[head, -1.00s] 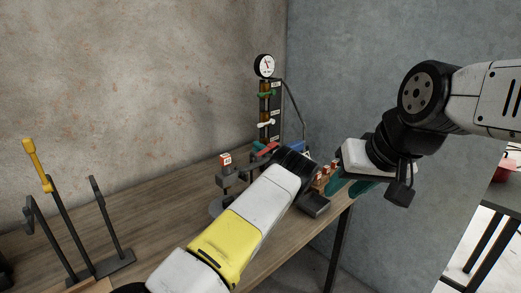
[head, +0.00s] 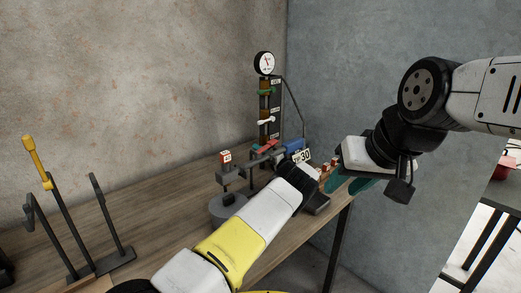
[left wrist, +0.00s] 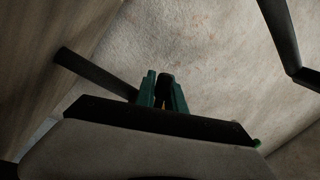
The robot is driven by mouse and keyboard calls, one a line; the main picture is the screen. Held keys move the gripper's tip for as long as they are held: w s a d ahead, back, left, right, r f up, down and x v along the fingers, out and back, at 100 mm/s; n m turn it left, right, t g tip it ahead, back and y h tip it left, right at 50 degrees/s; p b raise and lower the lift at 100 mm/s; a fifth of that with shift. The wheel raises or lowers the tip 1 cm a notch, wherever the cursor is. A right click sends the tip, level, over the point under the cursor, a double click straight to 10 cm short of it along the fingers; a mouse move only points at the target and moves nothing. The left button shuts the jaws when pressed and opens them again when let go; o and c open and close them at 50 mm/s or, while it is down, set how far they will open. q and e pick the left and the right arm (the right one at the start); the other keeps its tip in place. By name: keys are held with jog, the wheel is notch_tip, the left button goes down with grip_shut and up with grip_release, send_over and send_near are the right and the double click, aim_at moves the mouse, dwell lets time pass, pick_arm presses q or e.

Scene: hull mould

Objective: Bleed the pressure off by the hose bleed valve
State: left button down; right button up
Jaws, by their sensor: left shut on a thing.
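The round pressure gauge (head: 265,63) tops a dark upright panel (head: 276,108) in the wall corner. The panel carries a green handle (head: 265,92) and a white handle (head: 265,122). A dark hose (head: 294,103) curves down from its right side. I cannot tell which part is the bleed valve. In the left wrist view, my left gripper's teal fingers (left wrist: 163,92) are shut on a dark thing (left wrist: 166,85), mostly hidden.
On the wooden bench (head: 165,195) are a grey round stand with a red-and-white tag (head: 225,157), a blue item (head: 293,146) and a "30" plate (head: 301,155). A rack with a yellow-topped post (head: 36,160) stands at left. The bench between is mostly clear.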

pick_arm(q)
jog(key=shift+d+f+n, duration=0.15)
jog(key=shift+f+n, duration=0.25)
jog(key=shift+n, duration=0.5)
jog(key=shift+f+g, duration=0.1)
jog(key=shift+g, duration=0.2)
jog(key=c, duration=1.4)
grip_release()
jog(key=shift+r, duration=0.2)
